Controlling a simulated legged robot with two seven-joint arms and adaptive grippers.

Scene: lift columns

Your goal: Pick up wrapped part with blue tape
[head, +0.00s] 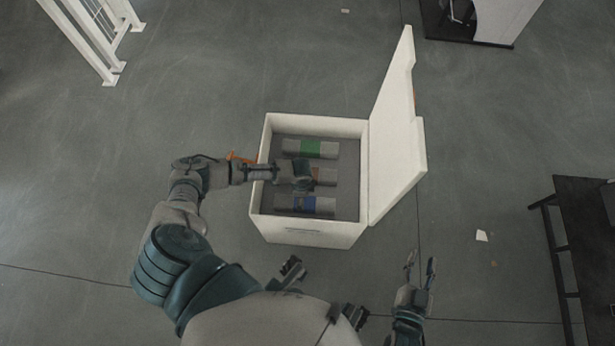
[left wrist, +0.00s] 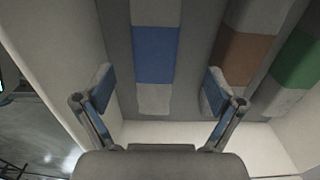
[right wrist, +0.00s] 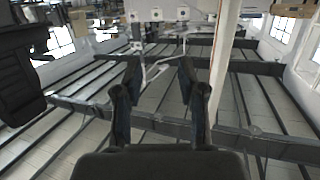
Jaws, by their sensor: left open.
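The grey wrapped part with blue tape (head: 322,206) lies in the near part of the white box (head: 265,226). In the left wrist view the blue-taped part (left wrist: 155,52) shows between and beyond the two fingers. My left gripper (head: 305,180) reaches over the box's left wall; in the left wrist view (left wrist: 157,90) its fingers are spread with nothing between them. I cannot tell its exact height above the part. My right gripper (head: 420,262) is open and empty, outside the box at the lower right. Its fingers also stand apart in the right wrist view (right wrist: 159,80).
A green-taped part (head: 311,148) lies at the box's far side and an orange-brown-taped part (head: 326,177) in the middle, partly hidden by my left gripper. The box's lid (head: 398,150) stands open at the right. A dark table (head: 585,215) stands far right.

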